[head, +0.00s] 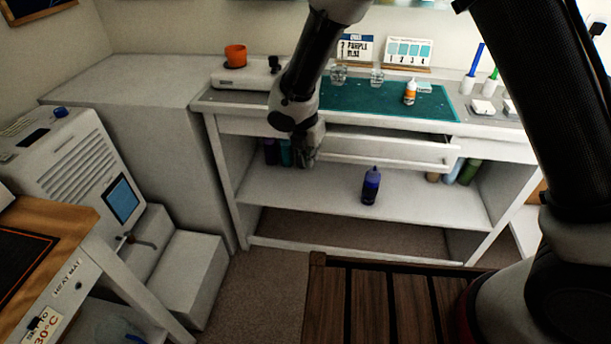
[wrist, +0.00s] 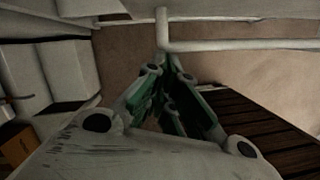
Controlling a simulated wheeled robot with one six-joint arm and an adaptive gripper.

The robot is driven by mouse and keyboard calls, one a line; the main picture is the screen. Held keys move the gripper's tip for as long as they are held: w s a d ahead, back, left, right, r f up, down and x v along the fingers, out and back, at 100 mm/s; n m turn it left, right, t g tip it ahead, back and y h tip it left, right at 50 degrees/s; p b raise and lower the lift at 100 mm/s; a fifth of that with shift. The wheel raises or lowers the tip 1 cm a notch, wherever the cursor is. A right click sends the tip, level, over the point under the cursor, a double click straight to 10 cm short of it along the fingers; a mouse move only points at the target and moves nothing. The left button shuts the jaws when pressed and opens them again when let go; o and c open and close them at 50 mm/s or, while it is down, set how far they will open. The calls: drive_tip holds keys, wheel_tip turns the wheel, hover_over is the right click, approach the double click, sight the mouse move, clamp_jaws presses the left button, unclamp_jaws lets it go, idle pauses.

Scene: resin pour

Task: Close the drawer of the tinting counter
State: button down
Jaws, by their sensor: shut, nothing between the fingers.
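The white tinting counter (head: 225,126) stands against the back wall. Its drawer (head: 400,147) is partly open, with a dark gap showing above its front. A pale bar handle (head: 385,162) runs along the drawer front. It also crosses the top of the wrist view as a white bar (wrist: 240,45). My gripper (head: 308,158) is shut and empty at the left end of the drawer front. In the wrist view the green-lined fingers (wrist: 168,90) lie close to the handle's end; whether they touch it I cannot tell. The arm hides the drawer's left end.
A dark purple bottle (head: 371,186) stands on the shelf (head: 300,190) below the drawer. A teal mat (head: 350,97) with an orange-labelled bottle (head: 410,92) and glass cups lies on the countertop. A slatted wooden surface (head: 365,300) is in front. Carpet (head: 260,290) is free at left.

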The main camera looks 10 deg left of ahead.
drive_tip(key=w, duration=0.9)
drive_tip(key=shift+w+d, duration=0.1)
drive_tip(key=shift+d, duration=0.05)
drive_tip(key=shift+r, duration=0.1)
